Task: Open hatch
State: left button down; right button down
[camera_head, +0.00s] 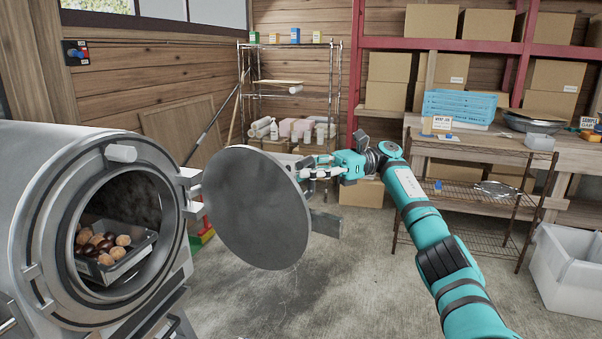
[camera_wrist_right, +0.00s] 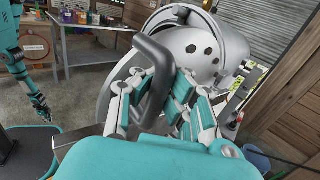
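The round steel hatch (camera_head: 255,205) stands swung wide open to the right of the cylindrical machine (camera_head: 60,165), on its hinge (camera_head: 190,190). Its opening is uncovered, with a tray (camera_head: 120,262) of chestnuts (camera_head: 100,243) inside. My right gripper (camera_head: 322,173) is behind the hatch's right edge, partly hidden by it. In the right wrist view, my right gripper's fingers (camera_wrist_right: 165,88) are closed around the dark handle (camera_wrist_right: 153,55) on the hatch. My left gripper (camera_wrist_right: 42,108) hangs small at the left of that view, too small to judge. It is outside the head view.
A wooden bench (camera_head: 480,148) with a blue crate (camera_head: 460,107) stands at the back right. A white bin (camera_head: 567,270) is on the floor at right. Shelves with cardboard boxes (camera_head: 395,68) line the back. The floor before the hatch is clear.

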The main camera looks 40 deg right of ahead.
jog(key=c, duration=1.4)
grip_release()
jog(key=shift+s+d+r, duration=0.15)
jog(key=shift+s+d, duration=0.25)
jog(key=shift+s, duration=0.15)
jog(key=shift+o, duration=0.8)
jog(key=shift+w, duration=0.1)
